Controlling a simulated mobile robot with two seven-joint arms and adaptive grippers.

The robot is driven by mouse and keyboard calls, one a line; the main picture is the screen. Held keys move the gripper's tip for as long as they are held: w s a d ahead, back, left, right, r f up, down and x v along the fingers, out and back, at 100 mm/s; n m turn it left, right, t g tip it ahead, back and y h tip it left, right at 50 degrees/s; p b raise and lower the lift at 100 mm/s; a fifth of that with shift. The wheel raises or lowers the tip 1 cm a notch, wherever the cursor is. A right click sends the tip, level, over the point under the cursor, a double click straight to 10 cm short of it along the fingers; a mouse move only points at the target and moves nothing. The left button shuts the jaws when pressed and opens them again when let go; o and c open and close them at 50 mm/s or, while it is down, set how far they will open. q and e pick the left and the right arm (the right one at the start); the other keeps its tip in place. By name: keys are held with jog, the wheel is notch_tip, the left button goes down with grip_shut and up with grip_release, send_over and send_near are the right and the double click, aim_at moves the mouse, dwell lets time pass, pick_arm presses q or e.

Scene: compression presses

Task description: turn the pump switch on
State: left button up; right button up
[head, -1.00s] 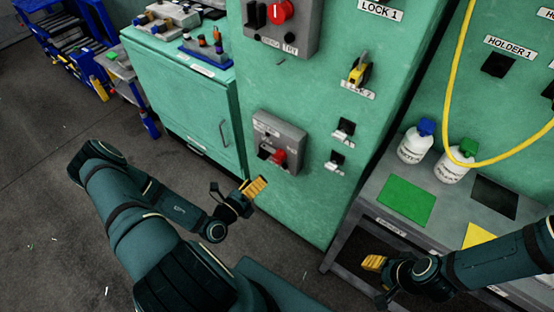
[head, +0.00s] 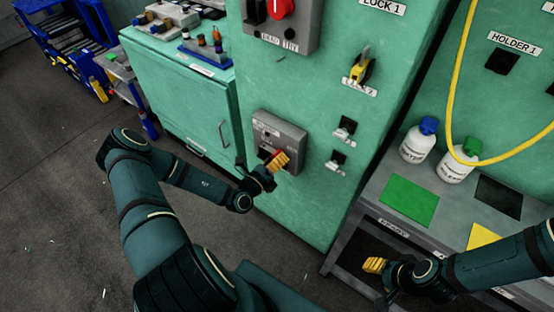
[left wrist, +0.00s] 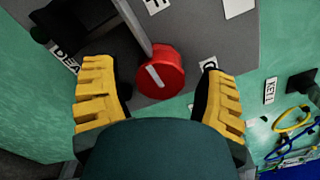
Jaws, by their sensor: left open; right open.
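A grey switch box (head: 279,132) is on the green cabinet front; its label is too small to read in the head view. Its red round knob (left wrist: 160,73), with a white line, shows in the left wrist view. My left gripper (head: 277,162) is in front of the box's lower part and hides most of the knob in the head view. In the left wrist view the yellow fingers of my left gripper (left wrist: 160,98) are open, one on each side of the knob, with gaps between. My right gripper (head: 375,265) is open and empty by the grey bench.
A larger grey box (head: 282,22) with a red knob is higher on the cabinet. Two small black switches (head: 345,129) are to the right. A yellow hose (head: 450,95) hangs above two white bottles (head: 418,143) on the bench.

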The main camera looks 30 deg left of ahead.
pick_arm(q)
grip_shut()
pick_arm(e)
jog(key=shift+r, duration=0.15)
